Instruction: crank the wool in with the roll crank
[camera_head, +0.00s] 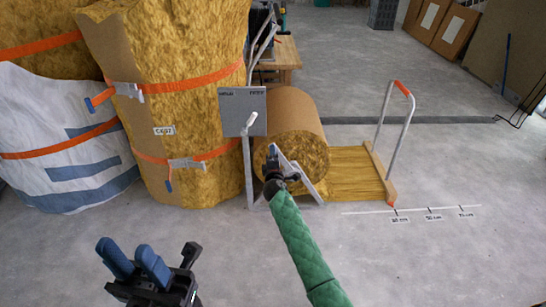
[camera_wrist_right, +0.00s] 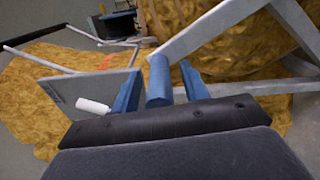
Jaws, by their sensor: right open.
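The wool roll (camera_head: 302,150) sits in a grey stand, with a strip of wool (camera_head: 350,172) running out to the right on the floor. A grey bar (camera_wrist_right: 215,28), seemingly the crank arm, ends at a blue cylinder (camera_wrist_right: 158,82), seemingly the crank grip. My right gripper (camera_head: 272,160) is at the roll's near end. In the right wrist view its open blue fingers (camera_wrist_right: 160,90) stand on either side of the cylinder; I cannot tell whether they touch it. My left gripper (camera_head: 125,250) is open and empty at the lower left, away from the roll.
A grey plate (camera_head: 230,112) with a white-handled lever (camera_head: 250,124) stands left of the roll. Large strapped wool bales (camera_head: 195,80) and a white-wrapped bale (camera_head: 55,150) fill the left. A hooped bar (camera_head: 396,130) stands at the strip's far end.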

